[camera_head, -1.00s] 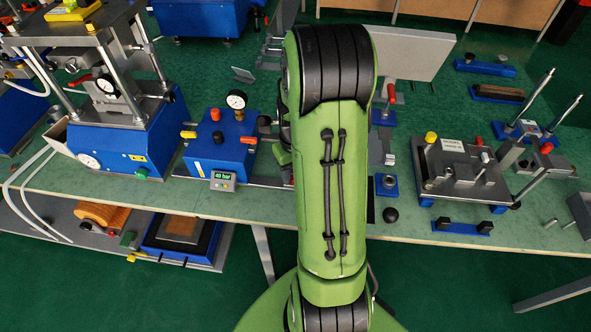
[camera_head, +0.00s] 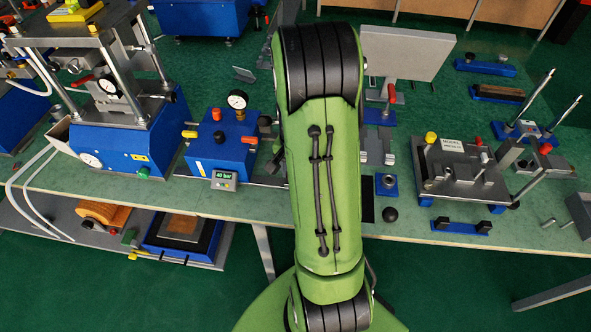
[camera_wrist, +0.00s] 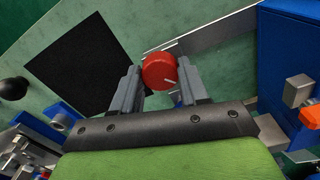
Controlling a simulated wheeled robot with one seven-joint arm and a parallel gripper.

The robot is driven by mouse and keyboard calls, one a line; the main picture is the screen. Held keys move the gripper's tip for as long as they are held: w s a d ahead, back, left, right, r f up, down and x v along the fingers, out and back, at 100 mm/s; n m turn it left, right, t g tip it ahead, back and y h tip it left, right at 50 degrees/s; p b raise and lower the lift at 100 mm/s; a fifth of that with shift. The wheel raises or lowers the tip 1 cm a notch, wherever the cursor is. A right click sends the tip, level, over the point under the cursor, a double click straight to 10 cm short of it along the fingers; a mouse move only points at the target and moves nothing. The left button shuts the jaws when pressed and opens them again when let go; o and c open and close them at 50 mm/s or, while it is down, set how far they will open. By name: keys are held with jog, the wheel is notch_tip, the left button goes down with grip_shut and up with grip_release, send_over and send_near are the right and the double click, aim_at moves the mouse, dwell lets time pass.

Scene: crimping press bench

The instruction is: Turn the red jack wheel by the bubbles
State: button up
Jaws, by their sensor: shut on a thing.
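The red jack wheel (camera_wrist: 160,71) shows in the wrist view as a round red knob with a white mark on its face, the mark pointing to the lower right. My gripper (camera_wrist: 158,80) is shut on the wheel, with one grey finger on each side of it. In the head view my green arm hides the wheel and the gripper. I cannot make out any bubbles in either view.
A black square plate (camera_wrist: 85,62) lies left of the wheel. A blue pump box (camera_head: 222,145) with a gauge and a "40 bar" display stands left of my arm. A clamping fixture (camera_head: 460,165) stands to the right. A black ball knob (camera_head: 390,214) sits near the bench's front edge.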

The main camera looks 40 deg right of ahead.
jog(key=shift+m, duration=0.6)
jog(key=o, duration=1.1)
jog(key=shift+c, duration=0.2)
notch_tip(320, 180, up, 16)
jog(key=p, duration=0.5)
jog(key=shift+f, duration=0.15)
